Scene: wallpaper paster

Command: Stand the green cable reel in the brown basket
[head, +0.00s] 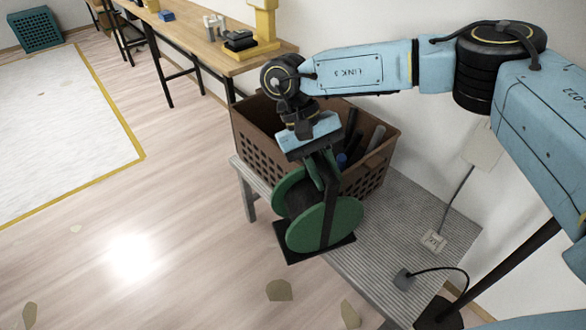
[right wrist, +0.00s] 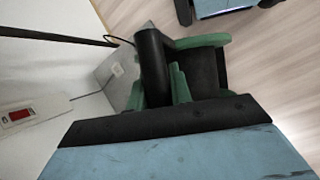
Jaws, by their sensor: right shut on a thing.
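The green cable reel (head: 325,226) has two green discs, a dark core and a dark flat base. My right gripper (head: 318,163) is shut on the reel's top and holds it upright in front of the brown basket. In the right wrist view the reel (right wrist: 200,42) shows beyond the gripper, partly hidden by it. The brown basket (head: 262,150) has perforated walls and stands on a grey slatted bench (head: 395,235). Dark tube-like items and a blue one show inside it. My arm and gripper hide part of its opening. My left gripper is not in view.
A white socket block (head: 433,241) and a dark plug (head: 403,279) with a cable lie on the bench's right part. A wooden workbench (head: 190,33) with several tools runs along the back wall. A teal crate (head: 37,30) stands far left. The floor at left is mostly clear.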

